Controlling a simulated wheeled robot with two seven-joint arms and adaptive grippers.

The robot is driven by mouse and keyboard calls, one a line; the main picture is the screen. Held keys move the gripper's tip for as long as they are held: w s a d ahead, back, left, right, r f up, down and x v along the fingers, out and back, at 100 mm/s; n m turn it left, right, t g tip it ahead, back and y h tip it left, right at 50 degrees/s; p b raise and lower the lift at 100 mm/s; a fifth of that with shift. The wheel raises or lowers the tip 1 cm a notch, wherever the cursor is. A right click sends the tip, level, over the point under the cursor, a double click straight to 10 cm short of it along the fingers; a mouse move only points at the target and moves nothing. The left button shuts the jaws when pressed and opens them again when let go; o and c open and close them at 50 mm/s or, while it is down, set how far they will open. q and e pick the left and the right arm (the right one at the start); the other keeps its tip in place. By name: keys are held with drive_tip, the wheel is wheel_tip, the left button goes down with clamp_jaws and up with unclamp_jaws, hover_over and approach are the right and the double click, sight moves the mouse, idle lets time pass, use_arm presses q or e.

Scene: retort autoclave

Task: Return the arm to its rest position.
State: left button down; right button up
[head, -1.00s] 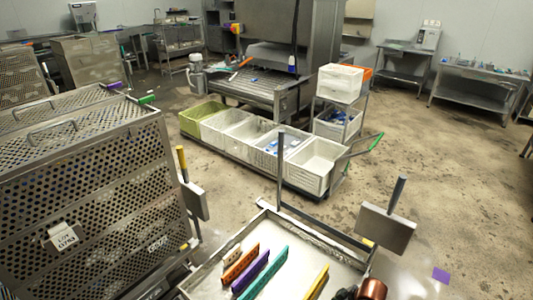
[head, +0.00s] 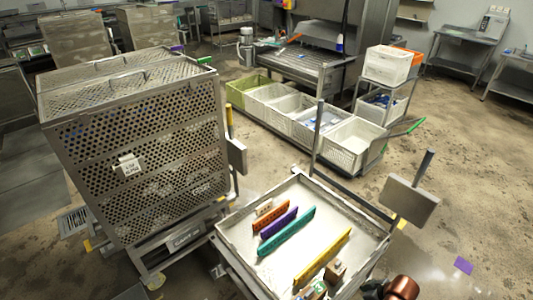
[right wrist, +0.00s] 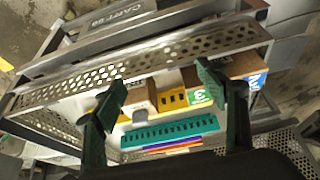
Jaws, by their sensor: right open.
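My right gripper (right wrist: 160,88) shows in the right wrist view as two dark green fingers spread apart, with nothing between them. A perforated metal panel (right wrist: 150,66) crosses that view above the fingertips. In the head view a copper-coloured part of my arm (head: 402,287) enters at the bottom edge; the right gripper's fingers are not seen there. My left gripper is not in view.
A shallow metal tray cart (head: 232,236) holds orange, purple, teal and yellow strips. A perforated cage (head: 140,150) stands at its left. A flat plate on a post (head: 410,200) rises at its right. Crates (head: 350,145) on a low cart stand behind.

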drive_tip(key=w+d+f+m+t+h, duration=0.1)
drive_tip(key=d+f, duration=0.2)
drive_tip(key=f, duration=0.3)
drive_tip(key=d+f+m, duration=0.2)
drive_tip(key=d+f, duration=0.2)
drive_tip(key=f, duration=0.3)
drive_tip(key=s+d+f+m+h, duration=0.1)
drive_tip(key=s+d+f, duration=0.2)
drive_tip(key=s+f, duration=0.4)
drive_tip(key=s+d+f+m+h, duration=0.1)
drive_tip(key=s+d+f, duration=0.1)
drive_tip(key=s+f, duration=0.6)
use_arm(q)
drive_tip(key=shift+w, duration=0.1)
use_arm(e)
drive_tip(key=s+a+f+g, duration=0.1)
drive_tip(key=s+a+f, duration=0.2)
drive_tip(key=s+f, duration=0.3)
drive_tip(key=s+a+f+g, duration=0.1)
drive_tip(key=s+a+f, duration=0.3)
drive_tip(key=s, duration=1.2)
drive_tip(key=s+a+f+m+g, duration=0.1)
drive_tip(key=s+a+f+g, duration=0.1)
drive_tip(key=s+a+f, duration=0.2)
drive_tip(key=s+f, duration=0.3)
drive_tip(key=s, duration=0.5)
drive_tip(key=shift+a+f, duration=0.25)
drive_tip(key=shift+f, duration=0.1)
